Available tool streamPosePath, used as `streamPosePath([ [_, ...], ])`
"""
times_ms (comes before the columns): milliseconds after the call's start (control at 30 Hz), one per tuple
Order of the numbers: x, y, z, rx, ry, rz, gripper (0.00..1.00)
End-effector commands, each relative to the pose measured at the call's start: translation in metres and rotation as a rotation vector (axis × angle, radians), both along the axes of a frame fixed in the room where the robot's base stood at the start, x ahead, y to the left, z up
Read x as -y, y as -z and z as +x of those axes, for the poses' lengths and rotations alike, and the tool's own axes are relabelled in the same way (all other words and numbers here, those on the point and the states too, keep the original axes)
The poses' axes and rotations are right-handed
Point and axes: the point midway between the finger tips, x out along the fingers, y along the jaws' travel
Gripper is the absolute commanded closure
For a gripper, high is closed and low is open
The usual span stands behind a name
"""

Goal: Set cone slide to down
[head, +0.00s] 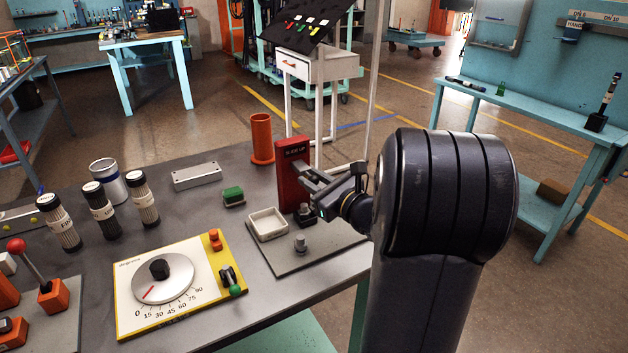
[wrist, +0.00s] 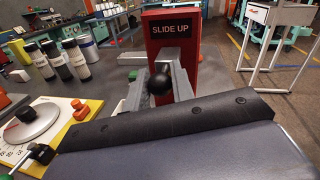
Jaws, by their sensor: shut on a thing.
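The slide is a red upright block (head: 291,163) at the right end of the grey workbench. Its label reads SLIDE UP, and the block also shows in the wrist view (wrist: 192,48). A round black knob (wrist: 159,84) sits in front of the block in the wrist view, below the label. My gripper (head: 308,185) is at the front of the red block, with its grey fingers around the knob, and is shut on it. In the head view the knob is hidden by my fingers. A dark bar of my own arm hides the lower part of the wrist view.
A grey plate (head: 330,250) below the block holds a small metal peg (head: 300,243) and a white tray (head: 267,224). An orange cylinder (head: 262,138) stands behind on the left.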

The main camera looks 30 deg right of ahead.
Motion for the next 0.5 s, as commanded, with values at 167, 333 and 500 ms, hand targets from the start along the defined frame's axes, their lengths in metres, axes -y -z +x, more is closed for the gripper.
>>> streamPosePath([
  [167, -0.0001, 0.0000, -0.0001, 0.000, 0.000, 0.000, 1.00],
  [333, -0.0001, 0.0000, -0.0001, 0.000, 0.000, 0.000, 1.00],
  [500, -0.0001, 0.0025, -0.0002, 0.000, 0.000, 0.000, 1.00],
])
